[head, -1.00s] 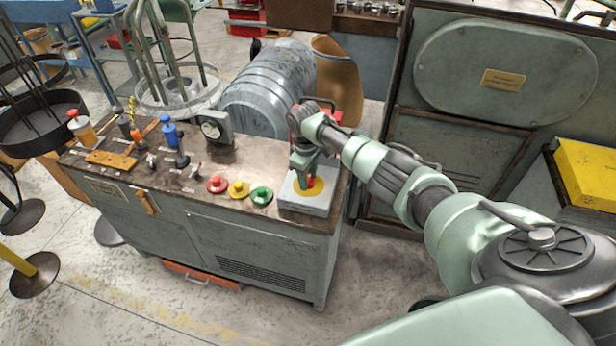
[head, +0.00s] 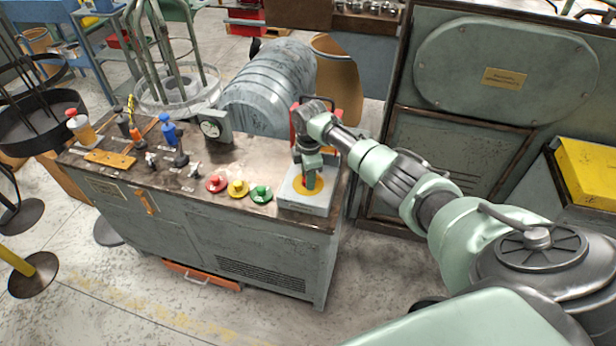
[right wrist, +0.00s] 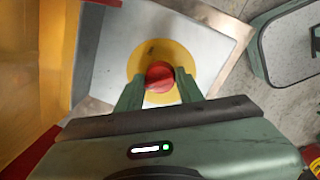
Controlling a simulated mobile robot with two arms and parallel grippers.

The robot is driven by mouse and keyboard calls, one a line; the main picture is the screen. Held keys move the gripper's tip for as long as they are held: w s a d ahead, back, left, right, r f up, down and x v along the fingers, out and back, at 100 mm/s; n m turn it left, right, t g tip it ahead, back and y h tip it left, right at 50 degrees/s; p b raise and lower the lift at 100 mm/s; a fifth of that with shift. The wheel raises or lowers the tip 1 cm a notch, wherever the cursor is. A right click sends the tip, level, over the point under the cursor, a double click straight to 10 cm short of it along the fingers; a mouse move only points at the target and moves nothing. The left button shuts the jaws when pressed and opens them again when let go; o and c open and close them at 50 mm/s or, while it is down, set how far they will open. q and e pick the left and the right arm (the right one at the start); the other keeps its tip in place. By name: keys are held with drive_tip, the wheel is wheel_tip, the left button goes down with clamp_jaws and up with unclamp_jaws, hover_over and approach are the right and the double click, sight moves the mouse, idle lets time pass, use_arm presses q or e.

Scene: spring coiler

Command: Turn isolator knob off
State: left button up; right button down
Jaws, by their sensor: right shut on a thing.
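The isolator is a pale grey box (head: 296,202) on the right end of the cabinet top, with a yellow disc (head: 317,188) on its upper face. In the right wrist view its red knob (right wrist: 160,75) stands in the middle of the yellow disc (right wrist: 178,55). My right gripper (head: 311,184) points down over the disc. In the right wrist view the fingers of this gripper (right wrist: 160,84) are on both sides of the knob and shut on it. In the head view the gripper hides most of the knob. My left gripper is not in view.
Red, yellow and green buttons (head: 237,188) sit left of the isolator on the cabinet top (head: 225,160). Several small levers, a gauge (head: 214,126) and a blue bottle-like item (head: 169,132) stand farther left. A red part (head: 298,112) is behind my gripper. A tall grey machine (head: 440,150) stands at right.

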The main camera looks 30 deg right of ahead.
drive_tip(key=shift+s+f+n, duration=0.1)
drive_tip(key=shift+n, duration=0.3)
drive_tip(key=c, duration=0.9)
unclamp_jaws()
drive_tip(key=shift+c, duration=0.2)
drive_tip(key=r, duration=0.5)
drive_tip(key=r+b, duration=0.1)
drive_tip(key=r, duration=0.2)
drive_tip(key=shift+s+a, duration=0.1)
drive_tip(key=shift+s, duration=0.15)
